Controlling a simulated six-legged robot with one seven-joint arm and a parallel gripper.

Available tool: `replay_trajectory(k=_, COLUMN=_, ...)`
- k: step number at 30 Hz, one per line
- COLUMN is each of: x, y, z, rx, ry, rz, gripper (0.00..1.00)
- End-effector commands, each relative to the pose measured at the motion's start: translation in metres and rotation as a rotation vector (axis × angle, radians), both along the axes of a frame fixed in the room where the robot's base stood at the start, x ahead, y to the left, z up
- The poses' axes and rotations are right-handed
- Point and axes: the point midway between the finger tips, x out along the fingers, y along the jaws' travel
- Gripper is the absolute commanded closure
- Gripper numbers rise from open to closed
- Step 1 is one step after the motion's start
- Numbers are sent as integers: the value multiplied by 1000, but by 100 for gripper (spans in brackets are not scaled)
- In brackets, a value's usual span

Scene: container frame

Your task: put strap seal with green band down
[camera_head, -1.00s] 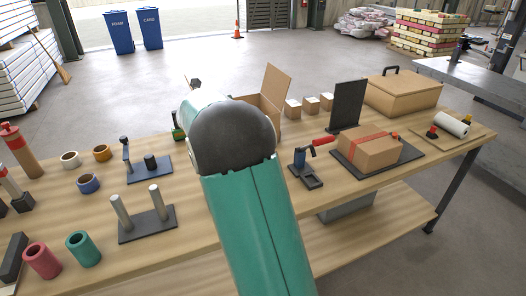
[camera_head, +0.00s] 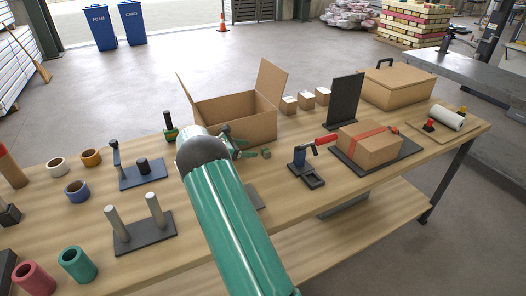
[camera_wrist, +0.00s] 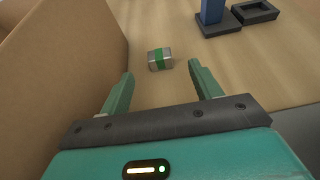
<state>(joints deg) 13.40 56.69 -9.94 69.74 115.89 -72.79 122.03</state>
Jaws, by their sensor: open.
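The strap seal (camera_wrist: 160,59) is a small grey metal block with a green band around its middle. It rests on the wooden table just beyond my fingertips in the wrist view. In the head view the seal (camera_head: 266,153) shows small, in front of the open cardboard box. My gripper (camera_wrist: 161,72) is open, with one finger on each side of the line to the seal and a visible gap to it. In the head view my gripper (camera_head: 249,147) is partly hidden behind my arm.
The open cardboard box (camera_head: 255,124) stands close behind my gripper; its wall (camera_wrist: 75,60) rises at left in the wrist view. A blue tool with a red handle (camera_head: 304,165) stands to the right of the seal. Bare table lies between them.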

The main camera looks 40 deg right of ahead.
Motion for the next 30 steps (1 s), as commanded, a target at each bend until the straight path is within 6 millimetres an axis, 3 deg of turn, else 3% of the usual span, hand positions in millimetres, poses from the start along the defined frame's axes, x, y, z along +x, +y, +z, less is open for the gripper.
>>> replay_trajectory(k=13, x=-15, y=-27, z=-16, rx=0, ry=-1, rz=-14, gripper=36)
replay_trajectory(k=21, x=-26, y=-61, z=-29, rx=0, ry=-1, rz=-13, gripper=36)
replay_trajectory(k=29, x=-26, y=-66, z=-31, rx=-1, ry=-2, rz=-12, gripper=36)
replay_trajectory(k=30, x=-25, y=-66, z=-31, rx=-1, ry=-2, rz=-12, gripper=40)
